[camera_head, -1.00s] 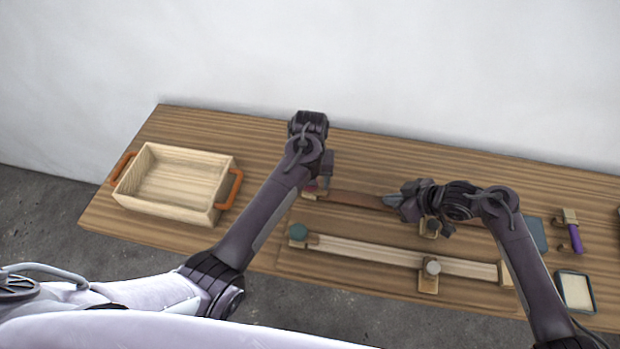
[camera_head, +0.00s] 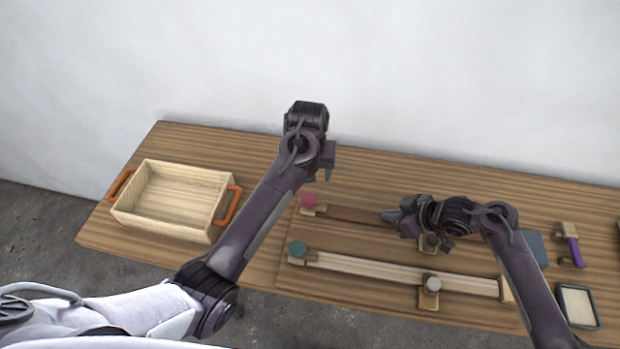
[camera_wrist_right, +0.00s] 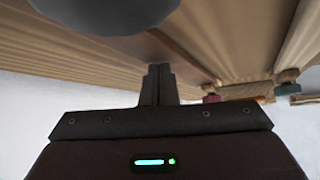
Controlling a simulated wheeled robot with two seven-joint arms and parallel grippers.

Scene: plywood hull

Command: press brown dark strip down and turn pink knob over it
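The dark brown strip (camera_head: 352,214) lies along the table; its left end is by the pink knob (camera_head: 308,200), which sits on a small wooden block. I cannot tell whether the knob's block overlaps the strip. My right gripper (camera_head: 388,216) is at the strip, its arm hiding the strip's right part. In the right wrist view its fingers (camera_wrist_right: 158,84) are together, tips against or just over the strip (camera_wrist_right: 187,58); the pink knob (camera_wrist_right: 211,98) is beyond. My left gripper (camera_head: 328,172) hangs above and behind the pink knob, clear of it; its finger gap does not show.
A light strip (camera_head: 385,270) with a green knob (camera_head: 297,249) and a grey knob (camera_head: 432,283) lies in front. A wooden tray (camera_head: 160,223) with orange handles stands left. A purple-handled tool (camera_head: 575,250) and a framed pad (camera_head: 577,305) lie right.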

